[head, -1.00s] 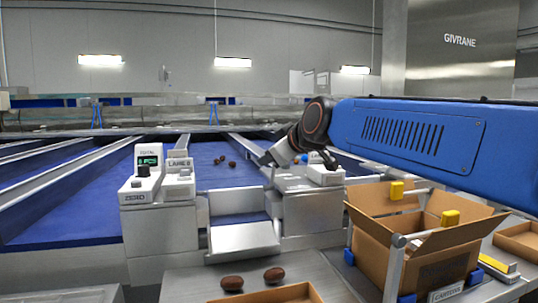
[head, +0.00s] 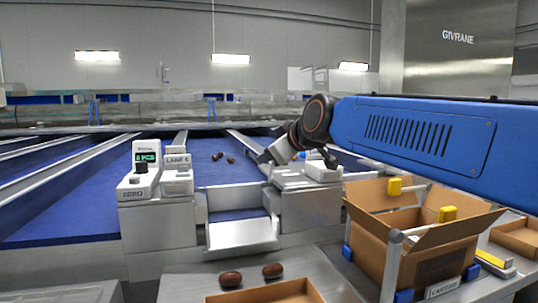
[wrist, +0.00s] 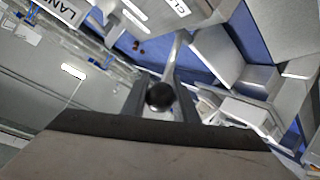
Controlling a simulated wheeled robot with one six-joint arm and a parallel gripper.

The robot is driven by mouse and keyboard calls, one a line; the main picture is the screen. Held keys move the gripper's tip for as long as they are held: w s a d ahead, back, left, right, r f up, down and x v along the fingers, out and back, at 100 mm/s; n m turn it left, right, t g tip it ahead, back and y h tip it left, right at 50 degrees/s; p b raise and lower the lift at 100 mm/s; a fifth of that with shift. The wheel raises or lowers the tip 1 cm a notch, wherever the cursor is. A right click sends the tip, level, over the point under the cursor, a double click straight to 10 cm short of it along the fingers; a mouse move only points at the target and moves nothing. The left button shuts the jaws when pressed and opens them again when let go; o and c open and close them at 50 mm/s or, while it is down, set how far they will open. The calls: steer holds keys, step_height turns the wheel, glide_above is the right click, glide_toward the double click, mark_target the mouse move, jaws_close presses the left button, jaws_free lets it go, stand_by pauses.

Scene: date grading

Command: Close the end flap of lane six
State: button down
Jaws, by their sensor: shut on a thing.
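Blue belt shows above the plate. The sign "LANE 6" (head: 177,160) stands left of the mouth. My gripper (head: 318,158) is at the metal housing right of the mouth, partly hidden by the arm. In the wrist view, it is shut on the black ball knob (wrist: 160,95) of a metal lever (wrist: 176,55).
A white console (head: 140,180) with a green display stands left of the mouth. Two brown dates (head: 231,279) lie on the front metal shelf; several more lie on the blue belt (head: 222,172). An open carton (head: 420,245) in a frame stands at right, below my arm.

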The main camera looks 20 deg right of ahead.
steer(key=shift+s+d+r, duration=0.1)
steer(key=shift+r, duration=0.35)
steer(key=c, duration=1.5)
jaws_free()
steer(key=shift+r, duration=0.1)
steer(key=shift+o, duration=0.3)
steer(key=shift+f, duration=0.25)
steer(key=v, duration=1.7)
steer(key=shift+s, duration=0.25)
steer(key=shift+d, duration=0.1)
